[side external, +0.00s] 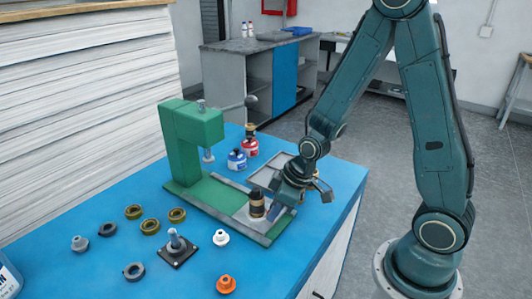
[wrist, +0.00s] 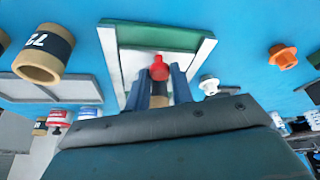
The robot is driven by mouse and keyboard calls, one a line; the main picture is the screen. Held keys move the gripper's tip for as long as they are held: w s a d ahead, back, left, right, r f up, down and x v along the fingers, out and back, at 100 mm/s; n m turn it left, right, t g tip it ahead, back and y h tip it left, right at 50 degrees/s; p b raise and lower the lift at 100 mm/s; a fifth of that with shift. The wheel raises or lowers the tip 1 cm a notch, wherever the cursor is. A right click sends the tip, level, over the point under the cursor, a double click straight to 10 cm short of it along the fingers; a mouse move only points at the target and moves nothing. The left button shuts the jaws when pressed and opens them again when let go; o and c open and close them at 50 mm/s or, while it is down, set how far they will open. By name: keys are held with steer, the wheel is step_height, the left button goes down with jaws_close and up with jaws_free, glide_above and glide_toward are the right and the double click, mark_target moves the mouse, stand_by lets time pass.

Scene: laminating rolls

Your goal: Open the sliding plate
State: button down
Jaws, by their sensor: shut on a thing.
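The sliding plate is a pale metal plate (wrist: 140,62) between two light rails on the green base of the press. A red knob (wrist: 159,68) stands up over it, between my fingertips in the wrist view. My gripper (wrist: 160,85) is shut on this knob, its two blue-grey fingers on either side. In the side view my gripper (side external: 284,199) is low over the right part of the green press (side external: 192,135) and hides the knob and part of the plate. A tan thing shows between the fingers, partly hidden.
A black and tan roll (side external: 257,203) stands just left of my gripper; its exact support is unclear. A grey tray (side external: 255,178) lies behind.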

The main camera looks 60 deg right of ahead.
steer(key=shift+s, duration=0.25)
steer(key=c, duration=1.3)
jaws_free()
steer(key=shift+o, duration=0.5)
steer(key=shift+r, duration=0.15)
steer(key=v, duration=1.3)
steer(key=shift+r, duration=0.25)
steer(key=shift+s, duration=0.15)
